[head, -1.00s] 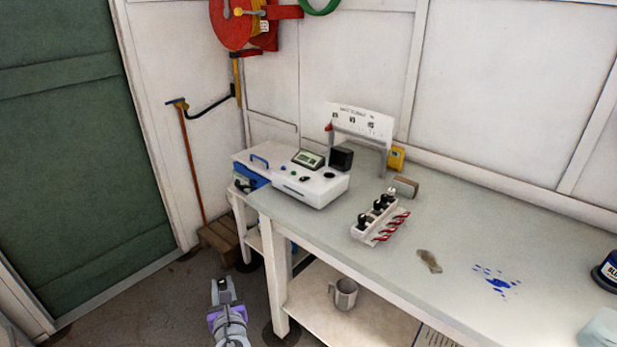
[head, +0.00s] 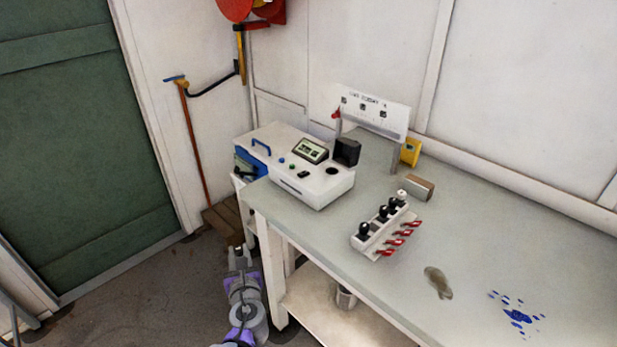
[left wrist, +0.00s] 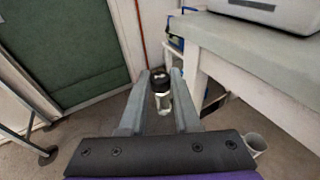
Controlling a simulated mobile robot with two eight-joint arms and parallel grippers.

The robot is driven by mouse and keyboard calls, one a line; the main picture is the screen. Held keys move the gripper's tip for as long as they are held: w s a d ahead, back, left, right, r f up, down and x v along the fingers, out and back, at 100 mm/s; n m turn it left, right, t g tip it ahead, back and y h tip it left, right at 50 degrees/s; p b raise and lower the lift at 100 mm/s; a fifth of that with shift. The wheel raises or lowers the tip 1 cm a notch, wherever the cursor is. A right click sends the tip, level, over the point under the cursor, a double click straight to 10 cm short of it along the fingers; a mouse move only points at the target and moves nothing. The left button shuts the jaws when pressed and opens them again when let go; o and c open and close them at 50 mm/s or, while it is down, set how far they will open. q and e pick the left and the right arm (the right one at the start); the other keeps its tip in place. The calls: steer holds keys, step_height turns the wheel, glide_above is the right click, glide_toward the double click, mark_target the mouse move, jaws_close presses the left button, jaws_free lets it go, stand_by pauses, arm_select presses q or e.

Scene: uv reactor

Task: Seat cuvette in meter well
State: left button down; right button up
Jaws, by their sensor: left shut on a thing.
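The cuvette (left wrist: 161,97), a clear vial with a black cap, stands upright between the fingers of my left gripper (left wrist: 160,85) in the left wrist view. In the head view my left gripper (head: 239,257) is shut on it, low in front of the bench's left end; only the small dark cap (head: 238,247) shows there. The meter (head: 305,182) is a white box on the bench with a small display. Its round dark well (head: 331,170) is at the right of the top, with a black lid (head: 346,151) standing open behind it. My right gripper is not in view.
The bench edge (head: 315,247) lies between my left gripper and the meter. A mug (head: 345,298) sits on the lower shelf.

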mark_target(239, 252)
arm_select(q)
steer(key=shift+w+a+r, duration=0.1)
steer(key=shift+w+r, duration=0.05)
steer(key=shift+r, duration=0.1)
steer(key=r+m+h+p, duration=0.4)
steer(key=h, duration=0.1)
steer(key=r+m+h+p, duration=0.1)
steer(key=h+p, duration=0.1)
steer(key=shift+w+r+m+h, duration=0.3)
steer(key=shift+w+r+m, duration=0.05)
steer(key=shift+r+m, duration=0.05)
steer(key=shift+s+r+m+h+p, duration=0.3)
steer(key=shift+m+h+p, duration=0.1)
steer(key=shift+h, duration=0.3)
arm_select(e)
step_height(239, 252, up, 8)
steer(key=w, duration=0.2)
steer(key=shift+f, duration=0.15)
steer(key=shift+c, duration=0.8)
arm_select(q)
steer(key=shift+s+f, duration=0.15)
steer(key=shift+s, duration=0.1)
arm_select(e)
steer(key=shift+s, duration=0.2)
